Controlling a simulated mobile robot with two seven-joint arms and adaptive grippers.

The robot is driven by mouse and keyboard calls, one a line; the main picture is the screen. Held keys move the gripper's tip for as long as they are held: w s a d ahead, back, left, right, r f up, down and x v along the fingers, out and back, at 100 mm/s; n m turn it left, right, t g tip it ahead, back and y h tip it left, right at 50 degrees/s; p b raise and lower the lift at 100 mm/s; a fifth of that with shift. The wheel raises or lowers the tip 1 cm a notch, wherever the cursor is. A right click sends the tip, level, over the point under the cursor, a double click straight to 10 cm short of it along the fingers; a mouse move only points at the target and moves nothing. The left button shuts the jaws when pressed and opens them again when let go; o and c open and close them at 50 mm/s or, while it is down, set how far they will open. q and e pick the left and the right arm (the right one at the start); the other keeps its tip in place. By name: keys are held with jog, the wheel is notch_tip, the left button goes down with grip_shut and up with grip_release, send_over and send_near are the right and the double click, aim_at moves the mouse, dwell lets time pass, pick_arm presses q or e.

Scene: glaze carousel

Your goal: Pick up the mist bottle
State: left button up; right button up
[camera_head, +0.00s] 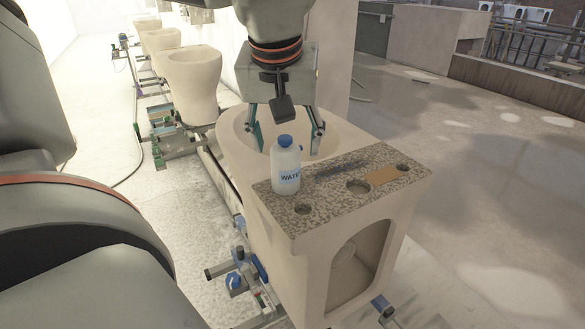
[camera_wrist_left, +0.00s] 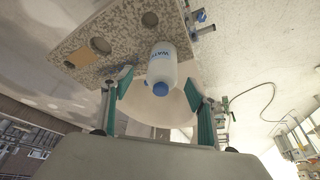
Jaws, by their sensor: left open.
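The mist bottle (camera_head: 286,171) is white with a blue cap and blue "WATER" lettering. It stands upright on a speckled board (camera_head: 330,190) on the back of a beige ceramic toilet bowl (camera_head: 262,226). My left gripper (camera_head: 288,132) is open and empty, with its fingers spread just behind and above the bottle in the head view. In the left wrist view the bottle (camera_wrist_left: 161,62) shows cap towards me, between the green-padded fingers of the gripper (camera_wrist_left: 157,87), with no clear contact. My right gripper is not in view.
The board has round holes and a tan patch (camera_head: 387,175). More ceramic bowls (camera_head: 193,80) stand in a row at the back left, with green and blue fixtures (camera_head: 172,140) near them. Open floor (camera_head: 480,170) lies to the right.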

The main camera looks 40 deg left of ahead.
aim_at(284, 149)
pick_arm(q)
jog(key=x, duration=0.6)
jog(key=shift+w+a+f+b, duration=0.25)
jog(key=shift+a+b, duration=0.1)
jog(key=shift+a, duration=0.15)
jog(key=c, duration=1.4)
jog(key=shift+r, duration=0.1)
